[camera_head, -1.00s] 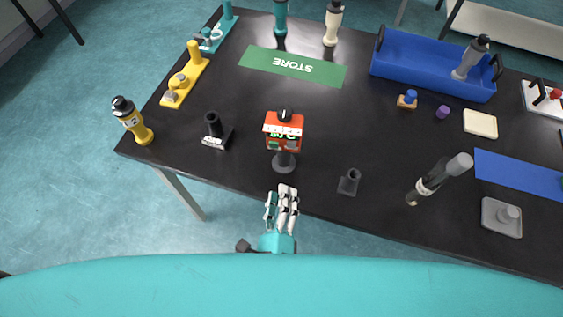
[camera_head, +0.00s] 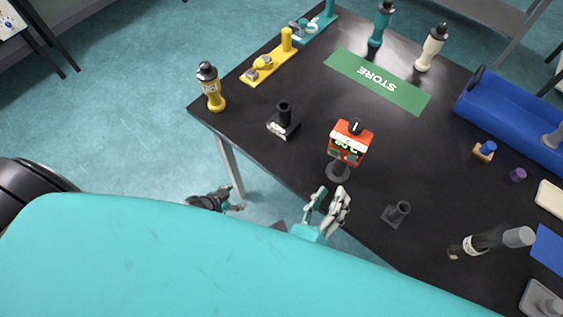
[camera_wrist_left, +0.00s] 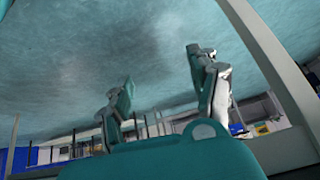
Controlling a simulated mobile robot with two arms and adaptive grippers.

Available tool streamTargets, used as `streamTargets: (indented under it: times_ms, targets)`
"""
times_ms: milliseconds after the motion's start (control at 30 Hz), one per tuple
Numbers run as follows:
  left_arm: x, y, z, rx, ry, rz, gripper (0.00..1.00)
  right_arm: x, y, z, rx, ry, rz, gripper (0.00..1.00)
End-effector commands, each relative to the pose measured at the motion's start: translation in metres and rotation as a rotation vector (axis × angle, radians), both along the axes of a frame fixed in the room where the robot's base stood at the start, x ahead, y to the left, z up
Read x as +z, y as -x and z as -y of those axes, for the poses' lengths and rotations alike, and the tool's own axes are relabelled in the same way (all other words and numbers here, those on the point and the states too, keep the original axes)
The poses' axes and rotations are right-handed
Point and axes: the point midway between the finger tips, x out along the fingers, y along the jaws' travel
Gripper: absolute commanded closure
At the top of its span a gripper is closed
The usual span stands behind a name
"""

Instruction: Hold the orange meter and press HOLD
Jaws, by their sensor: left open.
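My left gripper (camera_head: 234,207) is farther left, off the table's front edge and partly hidden by my body. In the left wrist view its fingers (camera_wrist_left: 160,95) are spread and empty.
The black table (camera_head: 300,140) holds a black holder (camera_head: 284,122) left of the meter and a small dark holder (camera_head: 396,214) to its right. A yellow bottle (camera_head: 211,88) stands at the left corner. A green STORE mat (camera_head: 378,81) and blue tray (camera_head: 515,120) lie behind.

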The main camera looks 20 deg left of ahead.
Motion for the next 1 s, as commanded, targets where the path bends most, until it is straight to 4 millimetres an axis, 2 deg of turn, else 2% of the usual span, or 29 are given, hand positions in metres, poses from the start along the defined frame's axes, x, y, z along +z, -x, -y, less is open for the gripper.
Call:
streamTargets:
  times_ms: [33, 133, 200, 333, 367, 400, 500, 600, 700, 833, 1000]
  targets:
    - [0.027, -0.017, 0.007, -0.046, 0.028, 0.043, 0.39, 0.000, 0.000, 0.000, 0.000, 0.000, 0.000, 0.62]
    - [0.079, -0.032, 0.032, -0.131, 0.114, 0.091, 0.39, 0.000, 0.000, 0.000, 0.000, 0.000, 0.000, 0.62]
    - [0.114, -0.029, 0.054, -0.191, 0.182, 0.100, 0.39, 0.000, 0.000, 0.000, 0.000, 0.001, 0.000, 0.62]
    - [0.173, 0.000, 0.091, -0.292, 0.310, 0.068, 0.39, 0.000, 0.000, 0.000, 0.000, 0.001, 0.000, 0.62]
    - [0.188, 0.001, 0.100, -0.320, 0.333, 0.080, 0.39, 0.000, 0.000, 0.000, 0.000, 0.001, 0.000, 0.62]
    - [0.206, -0.004, 0.111, -0.362, 0.353, 0.120, 0.39, 0.000, 0.000, 0.000, 0.000, 0.001, 0.000, 0.62]
    - [0.244, -0.019, 0.132, -0.461, 0.370, 0.238, 0.39, 0.000, 0.000, 0.000, 0.000, 0.001, 0.000, 0.62]
    - [0.272, -0.027, 0.145, -0.533, 0.376, 0.329, 0.39, 0.000, 0.000, 0.000, 0.000, 0.001, 0.000, 0.62]
    - [0.290, -0.031, 0.154, -0.577, 0.381, 0.387, 0.39, 0.000, 0.000, 0.000, 0.000, 0.001, 0.000, 0.62]
    - [0.299, -0.032, 0.158, -0.599, 0.383, 0.419, 0.39, 0.000, 0.000, 0.000, 0.000, 0.001, 0.000, 0.62]
    - [0.298, -0.035, 0.162, -0.599, 0.383, 0.423, 0.39, 0.000, 0.000, 0.000, 0.000, 0.001, 0.000, 0.62]
